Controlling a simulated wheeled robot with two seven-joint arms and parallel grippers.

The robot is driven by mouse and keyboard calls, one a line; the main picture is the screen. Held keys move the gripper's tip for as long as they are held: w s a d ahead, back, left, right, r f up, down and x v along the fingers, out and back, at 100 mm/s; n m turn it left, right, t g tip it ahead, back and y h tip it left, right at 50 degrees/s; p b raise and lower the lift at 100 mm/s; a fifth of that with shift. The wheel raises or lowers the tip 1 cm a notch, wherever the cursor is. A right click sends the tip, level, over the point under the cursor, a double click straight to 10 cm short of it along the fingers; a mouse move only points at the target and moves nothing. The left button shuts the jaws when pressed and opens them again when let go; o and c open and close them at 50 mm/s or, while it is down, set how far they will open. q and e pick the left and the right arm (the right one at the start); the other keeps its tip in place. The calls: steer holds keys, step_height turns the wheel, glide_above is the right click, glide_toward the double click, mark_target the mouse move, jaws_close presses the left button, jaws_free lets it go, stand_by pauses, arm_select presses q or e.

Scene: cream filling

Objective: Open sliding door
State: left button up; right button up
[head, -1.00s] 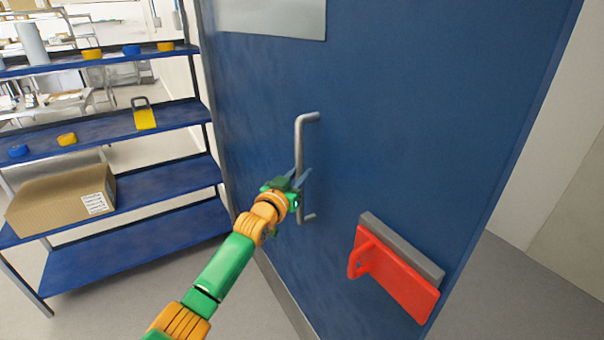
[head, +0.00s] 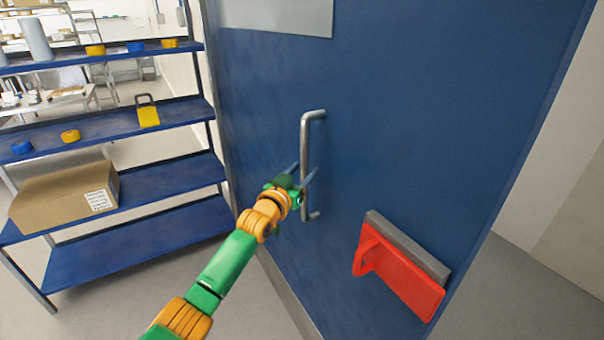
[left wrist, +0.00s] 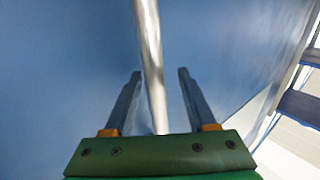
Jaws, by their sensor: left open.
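The blue sliding door (head: 420,110) fills the middle and right of the head view. A silver vertical bar handle (head: 306,140) is fixed to it. My left gripper (head: 302,176) is at the lower part of the handle, with its fingers open. In the left wrist view, the handle (left wrist: 149,50) runs between the two open fingers (left wrist: 156,85), with a gap on each side. The fingers do not appear to press on the bar. My right gripper is not in view.
A red block with a loop handle (head: 405,280) is on a grey strip (head: 408,246) on the door's lower right. A blue shelf rack (head: 150,240) stands at left, bearing a cardboard box (head: 60,197) and small yellow and blue items. Floor is clear beyond the door's right edge.

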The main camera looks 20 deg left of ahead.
arm_select(q)
steer(key=shift+s+d, duration=0.15)
steer(key=shift+s, duration=0.3)
steer(key=s, duration=0.6)
steer(key=shift+s+a, duration=0.15)
steer(key=shift+a, duration=0.3)
